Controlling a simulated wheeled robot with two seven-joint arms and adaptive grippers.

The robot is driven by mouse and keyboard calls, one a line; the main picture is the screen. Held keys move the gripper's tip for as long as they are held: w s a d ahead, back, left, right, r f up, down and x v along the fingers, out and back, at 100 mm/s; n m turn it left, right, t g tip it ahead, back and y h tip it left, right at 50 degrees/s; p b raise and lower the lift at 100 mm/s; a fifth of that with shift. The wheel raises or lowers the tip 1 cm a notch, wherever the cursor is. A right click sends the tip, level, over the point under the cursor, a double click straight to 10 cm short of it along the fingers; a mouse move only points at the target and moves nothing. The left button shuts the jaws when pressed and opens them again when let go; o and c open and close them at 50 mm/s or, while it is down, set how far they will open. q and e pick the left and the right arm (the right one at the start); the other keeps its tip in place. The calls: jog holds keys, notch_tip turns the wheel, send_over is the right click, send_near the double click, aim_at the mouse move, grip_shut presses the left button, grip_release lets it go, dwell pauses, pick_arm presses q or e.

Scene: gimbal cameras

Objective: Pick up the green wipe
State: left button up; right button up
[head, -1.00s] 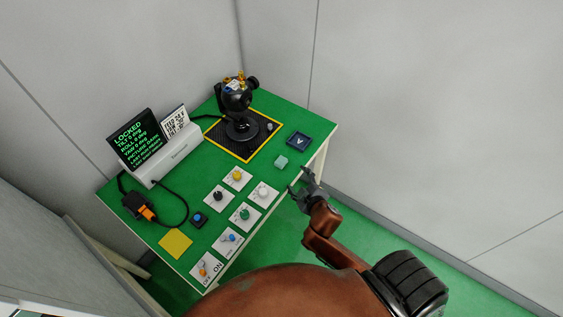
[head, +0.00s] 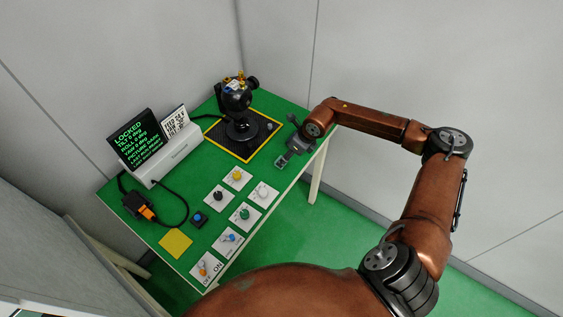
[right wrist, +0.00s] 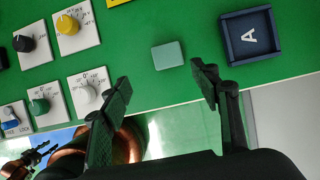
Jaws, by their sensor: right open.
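The green wipe (right wrist: 167,55) is a small pale green block lying on the green table top (right wrist: 140,90). In the head view the wipe (head: 281,162) shows at the tip of my right gripper (head: 285,157), near the table's right edge. In the right wrist view my right gripper (right wrist: 161,76) is open, its two fingers spread to either side of the wipe's line. The wipe lies just beyond the fingertips, and nothing is held.
A dark blue tray marked A (right wrist: 231,52) stands close to the right finger. White knob panels (head: 262,193) lie nearby. A black gimbal camera (head: 240,125) stands on a yellow-edged mat. A screen (head: 140,142) and a yellow square (head: 176,244) are farther left.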

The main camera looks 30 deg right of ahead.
jog(key=shift+w+d+f, duration=0.1)
jog(key=shift+d+f, duration=0.2)
jog(key=shift+f, duration=0.05)
jog(key=x, duration=0.7)
jog(key=shift+w+d+b, duration=0.25)
jog(key=shift+w+b, duration=0.1)
jog(key=shift+r, duration=0.1)
jog(key=shift+c, duration=0.7)
jog(key=c, duration=0.9)
jog(key=shift+o, duration=0.2)
jog(key=shift+r, duration=0.15)
jog(key=shift+r, duration=0.6)
jog(key=s+a+r+p, duration=0.1)
jog(key=s+a+r, duration=0.8)
jog(key=s+r, duration=0.1)
jog(key=shift+s+a+r, duration=0.2)
jog(key=shift+s+r, duration=0.05)
jog(key=shift+r, duration=0.55)
